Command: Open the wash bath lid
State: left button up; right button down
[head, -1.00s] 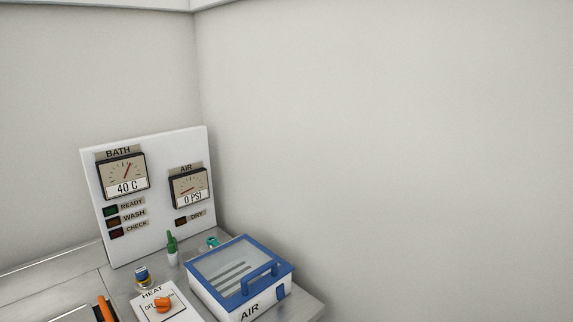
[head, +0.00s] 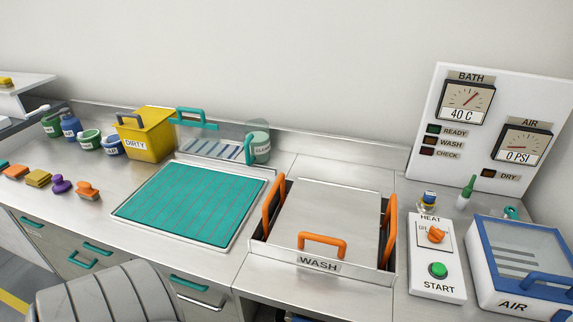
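The wash bath (head: 318,262) is set into the steel counter, with a "WASH" label on its front. Its flat grey lid (head: 331,208) lies shut over it. An orange handle (head: 322,241) stands at the lid's front edge. Two more orange handles rise at the sides, one on the left (head: 272,207) and one on the right (head: 389,232). Neither of my grippers is in view.
A teal ribbed mat (head: 190,204) lies left of the bath, with a yellow "DIRTY" bin (head: 146,134) behind it. Right of the bath are the heat and start panel (head: 437,262) and the blue-framed air box (head: 525,265). The gauge board (head: 489,130) stands behind them.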

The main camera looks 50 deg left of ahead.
aim_at(340, 224)
jog(key=u, duration=1.15)
